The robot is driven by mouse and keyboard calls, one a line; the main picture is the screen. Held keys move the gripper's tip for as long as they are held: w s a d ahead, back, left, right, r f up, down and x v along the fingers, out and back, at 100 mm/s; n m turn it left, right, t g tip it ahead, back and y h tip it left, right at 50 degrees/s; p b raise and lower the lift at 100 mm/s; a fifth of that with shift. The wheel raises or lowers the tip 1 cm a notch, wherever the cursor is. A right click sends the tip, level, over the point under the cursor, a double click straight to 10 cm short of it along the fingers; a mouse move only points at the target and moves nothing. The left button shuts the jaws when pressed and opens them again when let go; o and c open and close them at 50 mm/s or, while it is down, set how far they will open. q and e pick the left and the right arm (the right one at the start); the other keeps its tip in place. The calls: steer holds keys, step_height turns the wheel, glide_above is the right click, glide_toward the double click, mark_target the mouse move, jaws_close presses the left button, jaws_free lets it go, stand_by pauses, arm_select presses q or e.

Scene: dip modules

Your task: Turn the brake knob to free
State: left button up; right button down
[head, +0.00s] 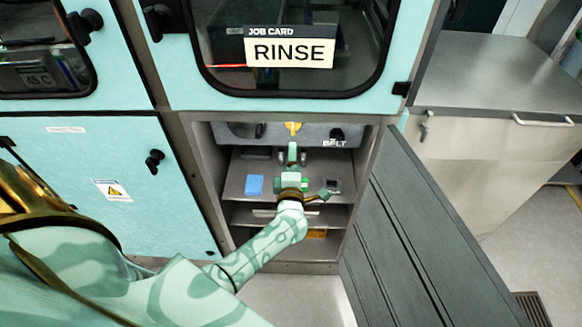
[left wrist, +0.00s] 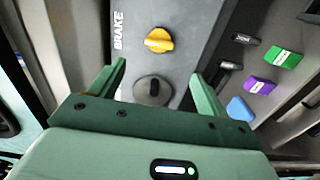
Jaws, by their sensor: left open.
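A grey control panel is recessed in the open cabinet bay. It carries a yellow knob (head: 293,127), which also shows in the left wrist view (left wrist: 158,40) with the word BRAKE (left wrist: 118,30) beside it. A dark grey round knob (left wrist: 153,90) sits below the yellow one in the wrist view. My left gripper (head: 308,173) is open and reaches into the bay, below the yellow knob in the head view. In the wrist view its fingers (left wrist: 158,72) are spread and empty, with the grey knob showing between them. My right gripper is not in view.
A black knob (head: 337,134) sits above a BELT label. The shelf below holds a blue block (head: 254,185) and other small items; a purple block (left wrist: 260,85) shows in the wrist view. An open grey door (head: 420,240) stands right of the bay. A RINSE card (head: 290,52) hangs above.

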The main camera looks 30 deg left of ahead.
arm_select(q)
steer(key=v, duration=0.3)
steer(key=shift+s+d, duration=0.1)
steer(key=shift+d, duration=0.05)
stand_by(0.4)
